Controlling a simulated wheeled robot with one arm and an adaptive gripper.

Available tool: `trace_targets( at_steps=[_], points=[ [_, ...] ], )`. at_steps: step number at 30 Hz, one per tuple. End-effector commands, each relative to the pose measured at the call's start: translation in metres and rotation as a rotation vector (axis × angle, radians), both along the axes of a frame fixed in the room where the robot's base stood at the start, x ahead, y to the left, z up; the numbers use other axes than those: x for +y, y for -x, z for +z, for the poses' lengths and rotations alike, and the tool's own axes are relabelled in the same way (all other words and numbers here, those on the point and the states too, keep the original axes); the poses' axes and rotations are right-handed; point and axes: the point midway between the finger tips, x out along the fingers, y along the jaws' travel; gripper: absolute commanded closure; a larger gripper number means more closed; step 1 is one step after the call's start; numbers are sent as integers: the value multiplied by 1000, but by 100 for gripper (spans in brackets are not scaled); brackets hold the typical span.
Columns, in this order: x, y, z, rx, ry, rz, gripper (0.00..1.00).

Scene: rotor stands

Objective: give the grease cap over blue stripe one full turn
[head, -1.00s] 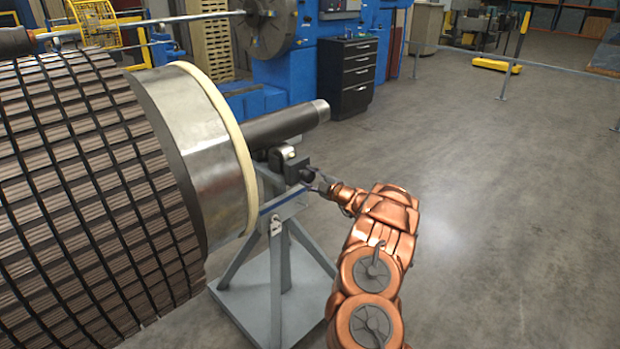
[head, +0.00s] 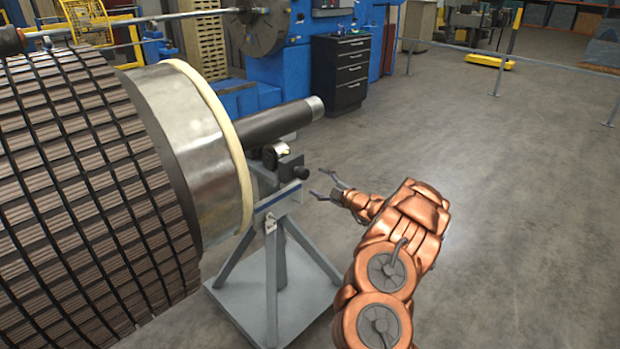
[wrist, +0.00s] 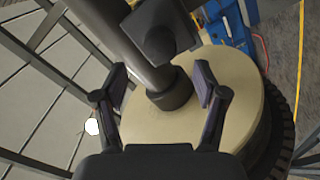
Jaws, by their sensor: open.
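The grease cap (head: 301,172) is a small dark round knob on the side of the black bearing block at the top of the grey stand (head: 273,262). A blue stripe (head: 267,208) runs along the stand's top bar below it. My gripper (head: 322,184) is open and empty, to the right of the cap and apart from it. In the wrist view the open fingers of my gripper (wrist: 162,90) show with a gap between them. The dark cap (wrist: 160,46) appears ahead, above the fingertips in the picture.
The rotor's ribbed drum (head: 85,185) and metal end fill the left. Its shaft (head: 275,122) rests on the stand. The stand's base plate (head: 240,305) lies on the floor below. A black drawer cabinet (head: 340,72) stands behind.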

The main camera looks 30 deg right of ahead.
Motion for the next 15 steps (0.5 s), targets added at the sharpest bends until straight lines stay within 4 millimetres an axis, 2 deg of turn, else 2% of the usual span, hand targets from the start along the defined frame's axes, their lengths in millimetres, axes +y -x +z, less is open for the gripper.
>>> trace_targets(
  at_steps=[1, 6, 15],
  points=[
    [-3, 9, 2, -2, -3, -3, 28],
    [-9, 32, 1, -2, 0, -2, 28],
    [-10, 45, 0, -1, 0, 2, 28]
  ],
)
